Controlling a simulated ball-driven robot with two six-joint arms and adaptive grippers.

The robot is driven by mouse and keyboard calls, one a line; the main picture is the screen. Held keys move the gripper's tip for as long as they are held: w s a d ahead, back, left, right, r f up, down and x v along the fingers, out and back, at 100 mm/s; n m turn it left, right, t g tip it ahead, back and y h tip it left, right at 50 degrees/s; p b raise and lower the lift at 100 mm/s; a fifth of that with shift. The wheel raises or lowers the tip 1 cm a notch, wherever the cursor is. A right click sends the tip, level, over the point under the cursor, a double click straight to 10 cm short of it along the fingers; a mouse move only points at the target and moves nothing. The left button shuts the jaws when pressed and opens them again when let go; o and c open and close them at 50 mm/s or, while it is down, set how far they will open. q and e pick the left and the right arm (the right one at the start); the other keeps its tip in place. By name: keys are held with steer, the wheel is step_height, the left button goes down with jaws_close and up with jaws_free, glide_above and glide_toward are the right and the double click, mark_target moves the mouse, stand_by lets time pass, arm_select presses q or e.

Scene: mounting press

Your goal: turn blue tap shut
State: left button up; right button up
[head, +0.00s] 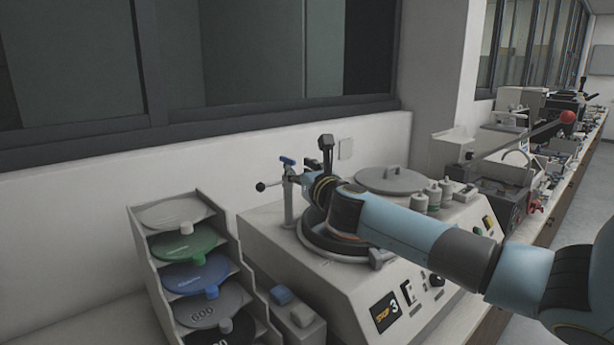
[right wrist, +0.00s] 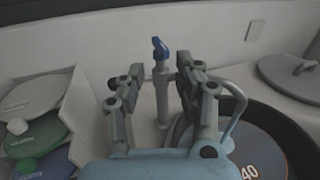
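The blue tap (head: 287,160) sits on top of a grey upright post (head: 289,202) behind the round bowl of the machine. In the right wrist view the blue tap handle (right wrist: 160,46) stands beyond my right gripper (right wrist: 156,80), in the gap between its two fingers. The fingers are spread open and hold nothing; I cannot tell if either touches the post. In the head view my right gripper (head: 304,183) is beside the post, mostly hidden by my wrist. My left gripper is in neither view.
A rack of coloured discs (head: 190,275) stands at the left. The machine's bowl (head: 312,232) lies under my right wrist. A grey lid (head: 390,180) and small bottles (head: 433,195) are to the right. A wall is close behind the post.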

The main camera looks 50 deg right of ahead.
steer(key=v, duration=0.4)
steer(key=shift+s, duration=0.15)
steer(key=shift+a, duration=0.1)
